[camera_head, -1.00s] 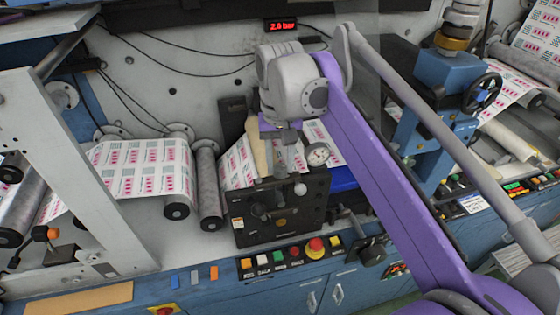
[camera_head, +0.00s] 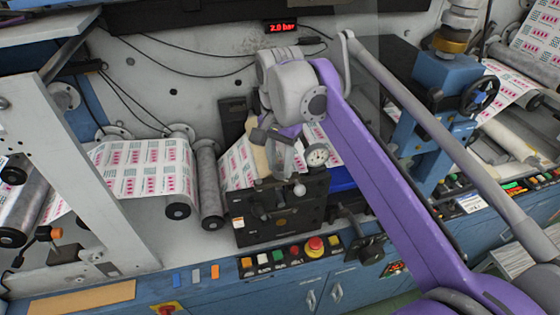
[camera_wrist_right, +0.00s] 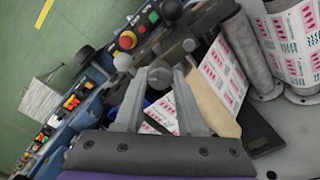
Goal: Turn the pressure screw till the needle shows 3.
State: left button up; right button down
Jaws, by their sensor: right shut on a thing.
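The dial gauge (camera_head: 317,155) has a white face and stands above the dark press unit (camera_head: 285,208), just right of my right gripper (camera_head: 285,172) in the head view. Its needle is too small to read. In the right wrist view my right gripper (camera_wrist_right: 160,74) is shut on a round grey knob (camera_wrist_right: 160,72), which appears to be the pressure screw. In the head view the fingers and wrist largely hide that knob. A red display (camera_head: 281,27) on the back wall reads 2.0 bar. My left gripper is not in view.
A pale ball knob (camera_head: 299,189) sits just below my right fingers. A button row with a red emergency stop (camera_head: 315,246) runs along the front. A crank handle (camera_head: 368,248) is at the right. Printed web (camera_head: 140,165) and rollers (camera_head: 208,190) stand at the left.

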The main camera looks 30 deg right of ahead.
aim_at(280, 168)
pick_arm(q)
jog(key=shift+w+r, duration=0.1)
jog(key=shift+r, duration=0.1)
pick_arm(e)
jog(key=shift+m, duration=1.2)
jog(key=c, duration=0.5)
grip_release()
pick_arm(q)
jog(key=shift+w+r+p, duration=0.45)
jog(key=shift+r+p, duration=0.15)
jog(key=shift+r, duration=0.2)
pick_arm(e)
notch_tip(280, 168, up, 11)
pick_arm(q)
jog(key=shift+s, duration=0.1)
pick_arm(e)
jog(key=shift+f, duration=0.2)
